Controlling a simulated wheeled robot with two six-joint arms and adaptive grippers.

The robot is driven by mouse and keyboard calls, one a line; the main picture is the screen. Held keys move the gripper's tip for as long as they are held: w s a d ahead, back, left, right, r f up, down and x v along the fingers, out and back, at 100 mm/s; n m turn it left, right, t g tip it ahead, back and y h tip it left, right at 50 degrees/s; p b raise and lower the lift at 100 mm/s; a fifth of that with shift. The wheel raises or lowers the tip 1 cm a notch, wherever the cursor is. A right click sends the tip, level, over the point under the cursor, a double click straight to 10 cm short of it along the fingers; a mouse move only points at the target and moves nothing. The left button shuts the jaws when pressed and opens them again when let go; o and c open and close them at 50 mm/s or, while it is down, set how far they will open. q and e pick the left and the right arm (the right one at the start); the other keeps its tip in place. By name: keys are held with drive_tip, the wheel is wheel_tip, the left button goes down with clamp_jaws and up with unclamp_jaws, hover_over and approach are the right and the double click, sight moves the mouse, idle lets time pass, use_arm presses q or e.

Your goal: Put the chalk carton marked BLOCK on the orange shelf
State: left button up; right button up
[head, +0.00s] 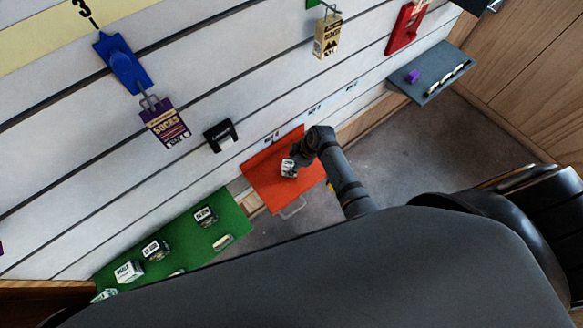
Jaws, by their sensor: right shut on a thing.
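The orange shelf (263,177) juts from the slatted wall near the middle of the head view. My right gripper (292,163) is over it, with the arm coming in from the lower right. It is shut on a small white carton with dark markings (287,168). The lettering is too small to read, so I cannot tell if it says BLOCK. I cannot tell whether the carton touches the shelf or hangs just above it. The gripper hides part of the carton and the shelf's right part. My left gripper is not in view.
A green shelf (234,221) at the lower left holds several labelled cartons. A black holder (220,136) and a purple socks packet (165,124) are on the wall. A grey shelf (425,88) is at upper right. The orange shelf's left part is bare.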

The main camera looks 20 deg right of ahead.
drive_tip(key=shift+r, duration=0.1)
drive_tip(key=o, duration=1.2)
drive_tip(key=v, duration=1.2)
drive_tip(key=shift+p, duration=0.4)
drive_tip(key=shift+a, duration=0.1)
